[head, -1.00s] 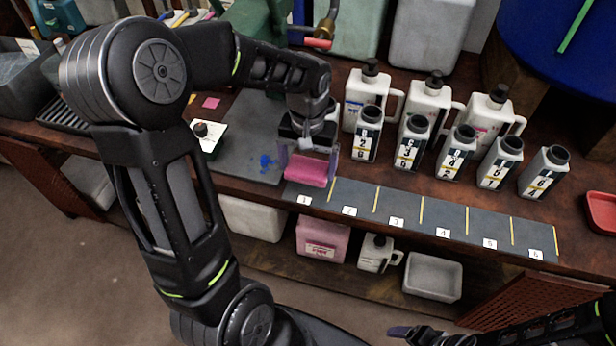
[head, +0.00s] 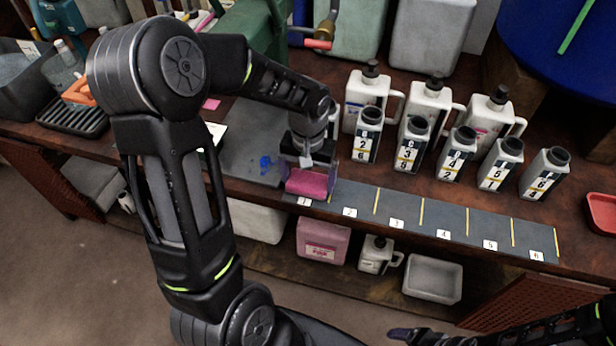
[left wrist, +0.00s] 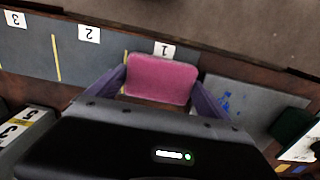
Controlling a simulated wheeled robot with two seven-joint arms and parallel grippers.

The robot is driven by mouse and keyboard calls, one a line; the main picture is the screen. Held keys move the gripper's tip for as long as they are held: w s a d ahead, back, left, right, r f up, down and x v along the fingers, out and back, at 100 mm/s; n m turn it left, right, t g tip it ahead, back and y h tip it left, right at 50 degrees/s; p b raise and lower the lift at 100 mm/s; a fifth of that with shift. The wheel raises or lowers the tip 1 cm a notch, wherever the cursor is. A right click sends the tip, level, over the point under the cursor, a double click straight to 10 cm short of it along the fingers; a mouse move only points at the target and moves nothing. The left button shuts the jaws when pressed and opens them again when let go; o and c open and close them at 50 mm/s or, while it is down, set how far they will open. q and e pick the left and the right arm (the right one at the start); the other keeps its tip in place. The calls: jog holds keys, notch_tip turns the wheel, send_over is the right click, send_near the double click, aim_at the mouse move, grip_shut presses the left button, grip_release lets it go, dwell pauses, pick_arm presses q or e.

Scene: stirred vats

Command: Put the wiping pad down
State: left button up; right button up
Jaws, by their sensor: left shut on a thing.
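The wiping pad (head: 307,184) is a pink block at the front of the bench, by the strip section labelled 1. My left gripper (head: 308,172) is shut on it from above. In the left wrist view the pad (left wrist: 160,80) sits between the two purple fingers (left wrist: 160,88), just beside label 1. I cannot tell whether its underside touches the bench. My right gripper (head: 415,333) shows only in part at the bottom edge, and its jaws cannot be made out.
A grey mat (head: 240,150) with a blue stain (head: 265,162) lies left of the pad. The numbered dark strip (head: 420,215) runs right along the front edge, clear. Numbered bottles (head: 367,135) stand behind it. A red tray (head: 603,212) is at far right.

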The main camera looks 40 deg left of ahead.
aim_at(308, 181)
pick_arm(q)
jog(key=shift+f, duration=0.2)
jog(key=o, duration=1.2)
jog(key=shift+r, duration=0.15)
jog(key=shift+r, duration=0.5)
notch_tip(308, 181, up, 11)
jog(key=shift+r+p, duration=0.1)
jog(key=shift+p, duration=0.3)
